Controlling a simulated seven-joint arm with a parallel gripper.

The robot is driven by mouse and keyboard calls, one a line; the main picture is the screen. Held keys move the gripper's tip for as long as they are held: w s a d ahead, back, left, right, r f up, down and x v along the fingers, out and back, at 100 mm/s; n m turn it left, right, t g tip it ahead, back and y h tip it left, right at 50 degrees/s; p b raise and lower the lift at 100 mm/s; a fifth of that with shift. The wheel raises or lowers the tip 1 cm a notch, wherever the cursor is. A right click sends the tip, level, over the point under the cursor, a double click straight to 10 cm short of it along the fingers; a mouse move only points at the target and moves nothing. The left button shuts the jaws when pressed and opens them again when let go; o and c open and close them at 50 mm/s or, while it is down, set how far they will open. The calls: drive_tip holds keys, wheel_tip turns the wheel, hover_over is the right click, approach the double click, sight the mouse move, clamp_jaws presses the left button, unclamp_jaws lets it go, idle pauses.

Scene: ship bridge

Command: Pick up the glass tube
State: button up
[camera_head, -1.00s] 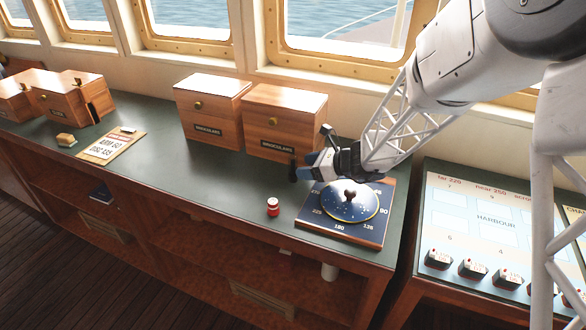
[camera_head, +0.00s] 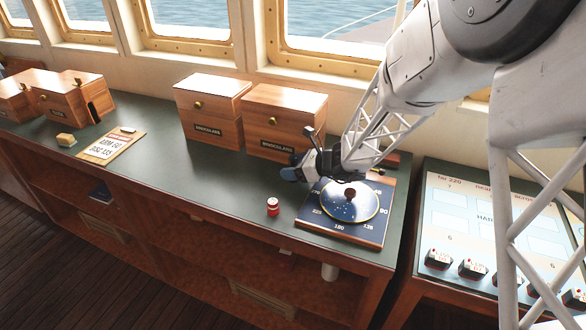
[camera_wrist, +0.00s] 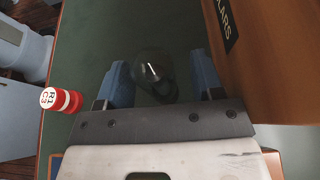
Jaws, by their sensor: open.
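A clear, rounded glass thing, which looks like the glass tube (camera_wrist: 153,68), shows in the wrist view on the dark green counter top. It appears end-on, between the two blue fingers. My gripper (camera_wrist: 147,84) is open, one finger on each side of it, and I see no clear contact. How far the fingertips are above the counter is hard to tell. In the head view my gripper (camera_head: 290,174) is low over the counter, left of the compass board. I cannot make out the glass tube there.
A red and white cylinder (camera_head: 273,207) stands close by, left of the fingers in the wrist view. Wooden binocular boxes (camera_head: 284,122) stand behind my gripper. The compass board (camera_head: 338,233) with its round disc lies to the right. The counter's left middle (camera_head: 175,155) is clear.

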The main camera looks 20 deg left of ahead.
sight(296, 158)
drive_tip(key=c, duration=1)
drive_tip(key=shift+r, duration=0.1)
drive_tip(key=shift+r, duration=1.5)
drive_tip(key=shift+s+d+r, duration=0.15)
drive_tip(key=shift+s+r, duration=0.05)
drive_tip(key=shift+s, duration=0.05)
drive_tip(key=s+d, duration=0.3)
drive_tip(key=s, duration=0.1)
drive_tip(key=s+d+r, duration=0.1)
drive_tip(key=s+d, duration=0.2)
drive_tip(key=s, duration=0.1)
drive_tip(key=s+d, duration=0.3)
drive_tip(key=s, duration=0.1)
drive_tip(key=shift+s+d+r, duration=0.1)
drive_tip(key=shift+s+r, duration=0.05)
drive_tip(key=shift+r, duration=0.05)
